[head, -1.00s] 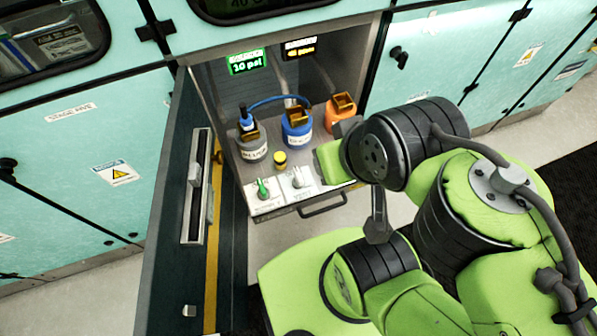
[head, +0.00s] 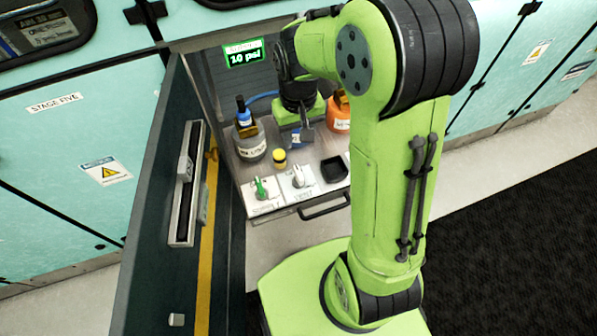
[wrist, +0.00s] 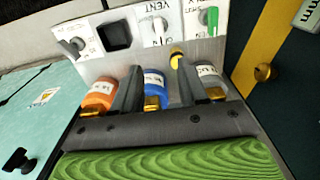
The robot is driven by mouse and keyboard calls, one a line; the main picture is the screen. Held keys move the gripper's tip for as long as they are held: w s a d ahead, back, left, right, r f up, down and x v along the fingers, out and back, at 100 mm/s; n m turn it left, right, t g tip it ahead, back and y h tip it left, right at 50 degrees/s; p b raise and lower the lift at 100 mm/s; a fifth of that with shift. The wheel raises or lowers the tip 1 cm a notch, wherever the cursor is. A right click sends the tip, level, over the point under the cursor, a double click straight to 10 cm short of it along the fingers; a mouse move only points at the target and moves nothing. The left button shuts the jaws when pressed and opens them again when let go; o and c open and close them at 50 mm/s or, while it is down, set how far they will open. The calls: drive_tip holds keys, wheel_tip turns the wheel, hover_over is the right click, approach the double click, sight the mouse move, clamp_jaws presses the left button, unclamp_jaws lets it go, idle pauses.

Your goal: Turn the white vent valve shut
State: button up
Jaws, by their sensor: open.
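The white vent valve (head: 298,178) is a small white handle on a white plate at the front of the drawer deck, right of a green valve handle (head: 260,188). In the wrist view the vent valve (wrist: 158,32) shows under the label VENT, uncovered, beyond my fingertips. My gripper (head: 301,134) is over the back of the deck by the blue bottle, behind the valve and apart from it. In the wrist view my gripper (wrist: 157,66) is open, its two dark fingers either side of the blue bottle (wrist: 153,80). Nothing is held; I cannot tell whether the fingers touch the bottle.
The dark open door (head: 160,200) bounds the left. A green display (head: 243,53) reads 10 psi.

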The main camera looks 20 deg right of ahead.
sight(299, 172)
wheel_tip(299, 172, down, 16)
drive_tip(key=b, duration=0.5)
drive_tip(key=shift+s+r, duration=0.1)
drive_tip(key=shift+r, duration=0.1)
drive_tip(key=shift+c, duration=0.3)
clamp_jaws()
